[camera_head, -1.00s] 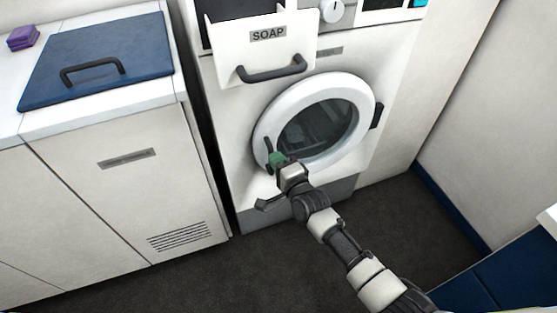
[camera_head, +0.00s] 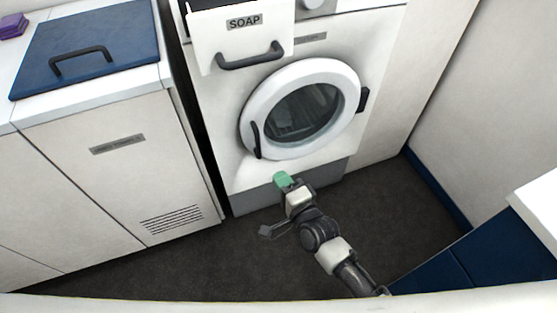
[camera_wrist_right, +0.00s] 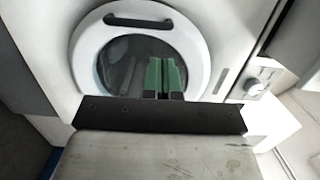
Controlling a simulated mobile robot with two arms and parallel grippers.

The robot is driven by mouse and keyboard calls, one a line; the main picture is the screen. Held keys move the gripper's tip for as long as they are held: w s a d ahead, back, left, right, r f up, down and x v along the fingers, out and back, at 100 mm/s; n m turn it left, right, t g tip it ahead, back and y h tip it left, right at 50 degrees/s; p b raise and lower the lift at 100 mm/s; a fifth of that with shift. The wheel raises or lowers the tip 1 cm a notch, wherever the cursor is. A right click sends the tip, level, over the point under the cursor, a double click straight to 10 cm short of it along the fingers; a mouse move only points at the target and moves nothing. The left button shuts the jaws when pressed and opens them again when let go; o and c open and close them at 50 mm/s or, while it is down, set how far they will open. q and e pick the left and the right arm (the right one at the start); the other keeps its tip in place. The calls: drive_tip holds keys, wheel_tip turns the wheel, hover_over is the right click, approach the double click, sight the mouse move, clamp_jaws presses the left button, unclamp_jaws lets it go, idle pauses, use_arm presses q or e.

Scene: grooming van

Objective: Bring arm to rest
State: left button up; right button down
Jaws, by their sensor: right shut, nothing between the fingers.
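My right arm comes in from the bottom right of the head view. Its green-tipped right gripper (camera_head: 282,179) is in front of the lower part of the washing machine (camera_head: 222,150), below the round door (camera_head: 350,75). The gripper is shut and empty, apart from the door's dark handle (camera_head: 256,140). In the right wrist view the green fingers (camera_wrist_right: 165,75) are together, with the round door (camera_wrist_right: 85,65) behind them. The door looks shut. My left gripper is not in view.
The soap drawer (camera_head: 212,35) sticks out above the door. A white cabinet (camera_head: 90,190) with a blue lid (camera_head: 120,30) stands at left, with a purple block (camera_head: 12,26) on top. A blue-fronted unit (camera_head: 450,270) is at lower right. Dark floor (camera_head: 190,265) lies clear between.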

drive_tip(key=shift+s, duration=0.2)
drive_tip(key=shift+f, duration=0.1)
drive_tip(key=s+d+f+n+g+h+p, duration=0.35)
drive_tip(key=s+d+f, duration=0.3)
drive_tip(key=f, duration=0.45)
drive_tip(key=s+d+f+n+g+h+p, duration=0.2)
drive_tip(key=s+d+f+n+g+p, duration=0.25)
drive_tip(key=s+f, duration=0.45)
use_arm(q)
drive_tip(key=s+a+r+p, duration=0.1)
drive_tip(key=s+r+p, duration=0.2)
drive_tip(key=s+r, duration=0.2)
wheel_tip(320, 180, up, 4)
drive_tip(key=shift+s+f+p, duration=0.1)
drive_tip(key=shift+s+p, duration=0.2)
drive_tip(key=shift+p, duration=0.05)
use_arm(e)
drive_tip(key=s+d+f+n+g+h, duration=0.1)
drive_tip(key=s+d+f+n+g, duration=0.1)
drive_tip(key=s, duration=0.6)
drive_tip(key=s+d+f+n+g+h, duration=0.1)
drive_tip(key=s+d+f+n+g, duration=0.1)
drive_tip(key=s+d, duration=0.3)
drive_tip(key=s+d+f+n+g+h, duration=0.1)
drive_tip(key=s+d+f+n+g, duration=0.1)
drive_tip(key=s, duration=0.9)
wheel_tip(320, 180, down, 2)
drive_tip(key=shift+s+d+f+n+g, duration=0.15)
drive_tip(key=shift+d+n+g, duration=0.25)
drive_tip(key=shift+d, duration=0.45)
